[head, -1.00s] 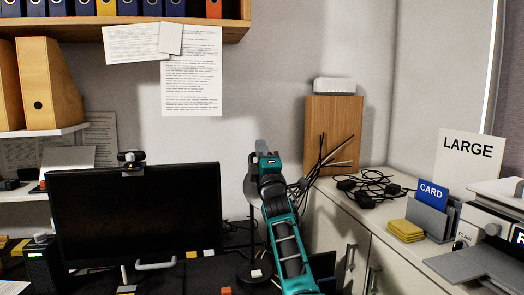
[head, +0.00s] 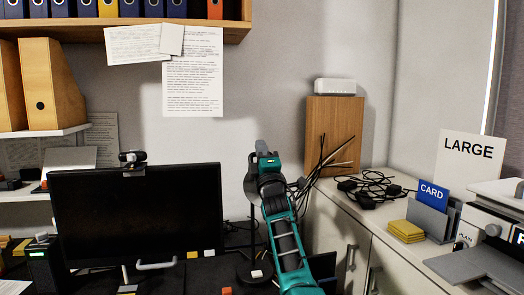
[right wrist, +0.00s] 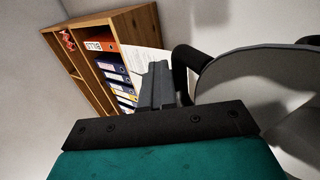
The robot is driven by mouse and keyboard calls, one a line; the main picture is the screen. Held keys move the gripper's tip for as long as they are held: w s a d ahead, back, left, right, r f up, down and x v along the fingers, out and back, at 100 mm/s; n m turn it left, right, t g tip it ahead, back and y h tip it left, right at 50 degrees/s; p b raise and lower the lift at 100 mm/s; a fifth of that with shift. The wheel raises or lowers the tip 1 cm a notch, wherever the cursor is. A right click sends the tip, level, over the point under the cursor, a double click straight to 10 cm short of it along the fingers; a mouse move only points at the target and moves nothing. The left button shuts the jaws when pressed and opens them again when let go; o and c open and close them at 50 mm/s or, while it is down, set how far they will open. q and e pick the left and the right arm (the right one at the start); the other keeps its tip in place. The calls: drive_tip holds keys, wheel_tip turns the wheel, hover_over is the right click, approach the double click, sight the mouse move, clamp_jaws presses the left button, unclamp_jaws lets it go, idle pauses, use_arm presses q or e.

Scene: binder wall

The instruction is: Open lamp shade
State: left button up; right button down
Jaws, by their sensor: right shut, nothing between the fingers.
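A dark desk lamp stands behind my right arm, with its round shade (head: 249,183) mostly hidden by my wrist in the head view. The lamp's pole (head: 252,228) runs down to a dark base on the desk. In the right wrist view the grey, disc-like shade (right wrist: 262,80) fills the right side, beside a dark curved part. My right gripper (head: 261,147) is raised at the shade; its fingers (right wrist: 158,82) are shut and empty, just left of the shade. Whether they touch it I cannot tell. My left gripper is out of view.
A black monitor (head: 135,215) with a webcam stands left of the lamp. Right of it are a wooden box (head: 334,135), loose cables (head: 370,186) and a card holder on a white cabinet. A shelf with binders (head: 127,8) hangs above. The wall behind the lamp is bare.

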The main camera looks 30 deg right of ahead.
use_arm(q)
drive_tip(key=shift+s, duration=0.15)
use_arm(e)
drive_tip(key=shift+w, duration=0.3)
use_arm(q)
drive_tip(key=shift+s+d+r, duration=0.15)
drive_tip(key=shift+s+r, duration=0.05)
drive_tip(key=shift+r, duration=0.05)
use_arm(e)
drive_tip(key=shift+w+d+g+y, duration=0.3)
drive_tip(key=shift+w+g, duration=0.15)
drive_tip(key=shift+g, duration=0.55)
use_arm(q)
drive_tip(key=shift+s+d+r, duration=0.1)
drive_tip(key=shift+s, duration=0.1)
use_arm(e)
drive_tip(key=shift+w+f+g, duration=0.15)
drive_tip(key=shift+w+g, duration=0.15)
drive_tip(key=shift+g, duration=0.2)
use_arm(q)
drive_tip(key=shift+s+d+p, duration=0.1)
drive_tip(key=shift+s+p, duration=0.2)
drive_tip(key=shift+p, duration=0.05)
use_arm(e)
drive_tip(key=shift+w+d, duration=0.1)
drive_tip(key=shift+w, duration=0.1)
